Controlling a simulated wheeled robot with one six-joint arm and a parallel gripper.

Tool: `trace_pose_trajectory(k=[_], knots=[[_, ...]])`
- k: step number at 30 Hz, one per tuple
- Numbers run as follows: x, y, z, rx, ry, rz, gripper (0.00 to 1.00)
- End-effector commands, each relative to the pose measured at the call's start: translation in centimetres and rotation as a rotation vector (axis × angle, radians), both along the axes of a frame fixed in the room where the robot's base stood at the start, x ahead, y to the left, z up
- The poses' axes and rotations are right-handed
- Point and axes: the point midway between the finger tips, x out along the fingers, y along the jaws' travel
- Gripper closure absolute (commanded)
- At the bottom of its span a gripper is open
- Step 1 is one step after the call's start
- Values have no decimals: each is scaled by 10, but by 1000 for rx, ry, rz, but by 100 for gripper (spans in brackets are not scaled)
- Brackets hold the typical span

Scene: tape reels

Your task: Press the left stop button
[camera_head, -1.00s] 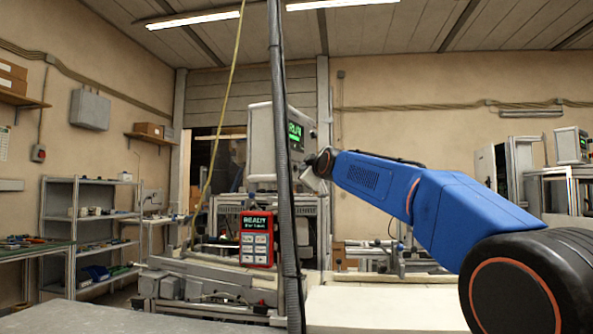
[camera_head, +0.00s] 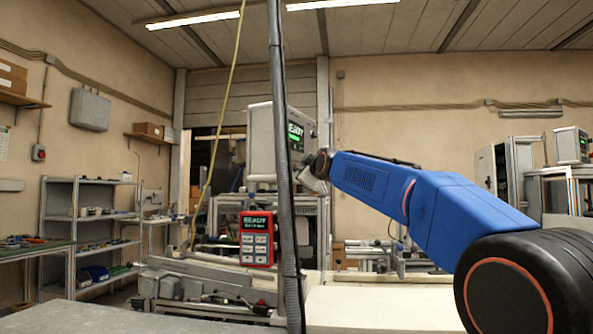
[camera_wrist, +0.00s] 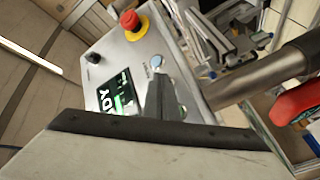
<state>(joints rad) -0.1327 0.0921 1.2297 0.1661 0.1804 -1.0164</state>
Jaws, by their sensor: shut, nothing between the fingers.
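The left control box (camera_head: 262,140) stands behind a dark vertical hose in the head view. Its screen (camera_head: 295,131) reads READY in green. In the wrist view its grey panel (camera_wrist: 112,62) carries a red mushroom button (camera_wrist: 130,21) on a yellow collar, a black knob (camera_wrist: 92,58), the green-lit screen (camera_wrist: 118,94) and a small pale round button (camera_wrist: 157,61). My gripper (camera_wrist: 160,82) is shut and empty, with its tips close to the pale button. I cannot tell whether they touch it. In the head view my gripper (camera_head: 316,178) is small and partly hidden.
A red pendant (camera_head: 257,239) reading READY hangs below the box. A second control box (camera_head: 571,146) stands at the far right. Pale table tops (camera_head: 380,308) lie in front. In the wrist view a thick grey cylinder (camera_wrist: 265,75) crosses at right.

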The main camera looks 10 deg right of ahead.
Motion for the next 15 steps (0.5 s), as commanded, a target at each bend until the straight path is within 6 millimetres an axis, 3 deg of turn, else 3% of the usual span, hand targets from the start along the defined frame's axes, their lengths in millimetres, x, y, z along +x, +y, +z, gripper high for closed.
trace_pose_trajectory(k=[15], knots=[[-7, -11, 0, 1, 1, -1, 100]])
